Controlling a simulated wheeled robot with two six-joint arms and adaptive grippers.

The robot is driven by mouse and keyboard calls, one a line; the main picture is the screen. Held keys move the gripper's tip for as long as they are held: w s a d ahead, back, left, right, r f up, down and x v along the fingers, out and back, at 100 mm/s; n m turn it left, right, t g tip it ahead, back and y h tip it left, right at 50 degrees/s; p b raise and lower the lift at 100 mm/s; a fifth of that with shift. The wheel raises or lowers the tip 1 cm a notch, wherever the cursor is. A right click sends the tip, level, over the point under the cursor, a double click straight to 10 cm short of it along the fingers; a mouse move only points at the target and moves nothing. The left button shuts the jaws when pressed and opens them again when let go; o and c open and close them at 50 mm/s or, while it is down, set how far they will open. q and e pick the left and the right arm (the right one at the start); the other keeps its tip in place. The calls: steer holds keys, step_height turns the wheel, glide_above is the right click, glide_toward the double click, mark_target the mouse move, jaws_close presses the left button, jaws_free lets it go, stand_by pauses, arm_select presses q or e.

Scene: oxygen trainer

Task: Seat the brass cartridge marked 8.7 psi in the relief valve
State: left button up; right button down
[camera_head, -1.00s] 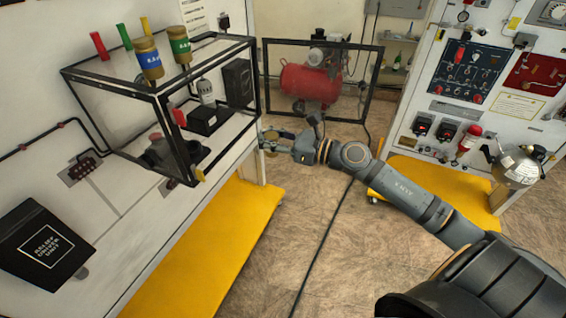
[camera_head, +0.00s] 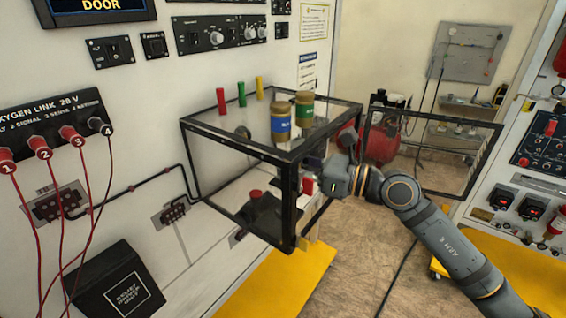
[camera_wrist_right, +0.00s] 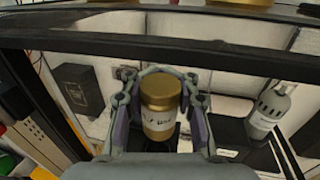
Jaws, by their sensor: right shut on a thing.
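My right gripper (camera_head: 322,180) is at the open right side of the black-framed clear case (camera_head: 215,140). In the wrist view its fingers (camera_wrist_right: 160,88) are shut around a brass-capped cartridge (camera_wrist_right: 160,120) with a pale label, held upright; the marking is not readable. Two more brass cartridges, one with a blue band (camera_head: 280,126) and one with a green band (camera_head: 304,112), stand on top of the case. Inside the case is a dark fitting (camera_head: 264,212) with a red knob; I cannot tell whether it is the relief valve. My left gripper is out of view.
The open framed door (camera_head: 435,155) is to the right. In the wrist view a grey cylinder (camera_wrist_right: 270,105) and a black box (camera_wrist_right: 78,88) flank the gripper. A dark framing bar crosses above it.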

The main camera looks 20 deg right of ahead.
steer(key=f+b, duration=0.1)
steer(key=f, duration=0.1)
steer(key=f+b, duration=0.2)
steer(key=w+a+f+b, duration=0.1)
steer(key=f+b, duration=0.1)
steer(key=shift+a, duration=0.1)
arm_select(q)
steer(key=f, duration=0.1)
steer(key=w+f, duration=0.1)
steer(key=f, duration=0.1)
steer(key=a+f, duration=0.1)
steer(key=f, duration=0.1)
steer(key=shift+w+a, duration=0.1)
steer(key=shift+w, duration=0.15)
arm_select(e)
steer(key=shift+s, duration=0.1)
arm_select(q)
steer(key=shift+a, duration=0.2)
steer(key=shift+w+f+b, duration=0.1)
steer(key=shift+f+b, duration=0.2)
steer(key=shift+b, duration=0.05)
stand_by(0.6)
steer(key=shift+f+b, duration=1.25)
steer(key=shift+b, duration=0.05)
arm_select(e)
steer(key=shift+f, duration=1.35)
